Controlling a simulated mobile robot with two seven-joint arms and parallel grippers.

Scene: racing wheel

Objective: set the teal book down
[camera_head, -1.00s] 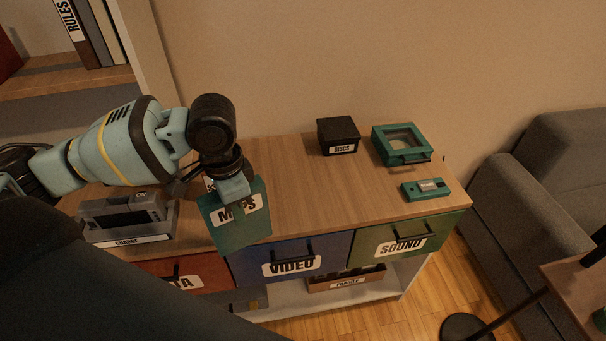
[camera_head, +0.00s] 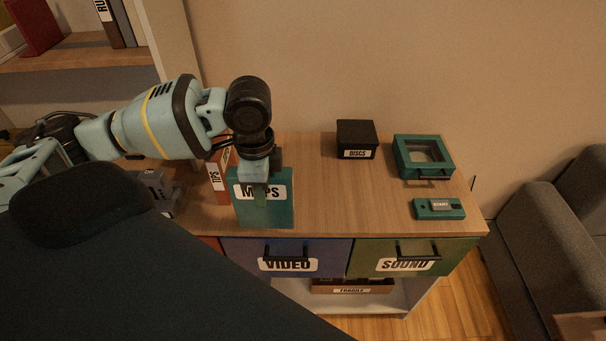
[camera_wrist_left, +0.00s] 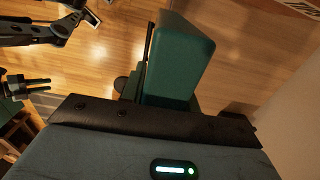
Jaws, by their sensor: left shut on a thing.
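My left gripper (camera_head: 262,195) is shut on the teal book (camera_head: 279,212), which has a white MAPS label facing the head camera. The book is upright, with its lower edge close to the front edge of the wooden cabinet top (camera_head: 345,200). I cannot tell whether it touches the top. In the left wrist view the teal book (camera_wrist_left: 180,60) extends out from the gripper. An orange TIPS book (camera_head: 221,183) stands upright just left of it, partly covered. My right gripper is not in the head view.
A black DISCS box (camera_head: 357,135), a teal case with a window (camera_head: 424,153) and a small teal device (camera_head: 438,209) stand at the right. A grey device (camera_head: 158,183) is partly hidden at the left. The cabinet top between the MAPS book and these right-hand things is clear.

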